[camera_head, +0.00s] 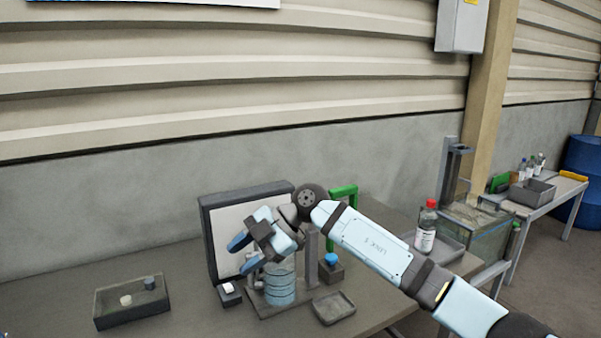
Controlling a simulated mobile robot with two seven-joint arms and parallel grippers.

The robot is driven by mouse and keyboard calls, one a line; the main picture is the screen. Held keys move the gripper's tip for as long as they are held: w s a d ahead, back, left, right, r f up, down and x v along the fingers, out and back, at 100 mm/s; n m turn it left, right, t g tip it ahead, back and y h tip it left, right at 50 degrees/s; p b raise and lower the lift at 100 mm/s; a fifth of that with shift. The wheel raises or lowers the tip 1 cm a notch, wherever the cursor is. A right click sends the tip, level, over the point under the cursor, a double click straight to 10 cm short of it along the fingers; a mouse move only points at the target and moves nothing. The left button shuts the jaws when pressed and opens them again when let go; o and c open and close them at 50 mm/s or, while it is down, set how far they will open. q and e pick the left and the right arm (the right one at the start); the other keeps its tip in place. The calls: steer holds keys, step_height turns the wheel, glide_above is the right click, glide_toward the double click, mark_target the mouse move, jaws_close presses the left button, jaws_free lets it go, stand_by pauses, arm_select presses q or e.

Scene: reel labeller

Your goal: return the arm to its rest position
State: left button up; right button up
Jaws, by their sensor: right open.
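My right arm reaches in from the lower right across the table (180,266). My right gripper (243,254) is open, its blue fingers pointing left and down, in front of the pale dark-framed panel (222,225). No object shows between its fingers. A light-blue banded cylinder (281,288) stands on a grey base just below and right of the gripper; I cannot tell whether they touch. My left gripper is not in view.
A small block with a white top (229,293), a blue-topped block (331,268) and a small grey tray (333,308) surround the base. A shallow box (131,307) lies at left. A red-capped bottle (426,228) stands right, beyond my arm.

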steer(key=s+f+m+t+y+p, duration=0.25)
steer(key=s+y, duration=0.35)
steer(key=y, duration=0.4)
steer(key=s+d+f+m+t+h+p, duration=0.3)
steer(key=s+d+f+m+t+h, duration=0.4)
steer(key=d+f+m, duration=0.4)
steer(key=s+d+f+m+t+h+p, duration=0.2)
steer(key=s+d+f+m+t+h, duration=0.2)
steer(key=d+f+m+t+h, duration=0.65)
steer(key=s+d+f+g, duration=0.2)
steer(key=s+d, duration=0.1)
steer(key=s, duration=0.1)
steer(key=s+d+f+m+g+p, duration=0.1)
steer(key=s+d+f+g, duration=0.1)
steer(key=s, duration=0.3)
steer(key=s+d+f+g, duration=0.1)
steer(key=s+d, duration=0.3)
steer(key=shift+s+f+m+g, duration=0.25)
steer(key=shift+f+m+g, duration=0.15)
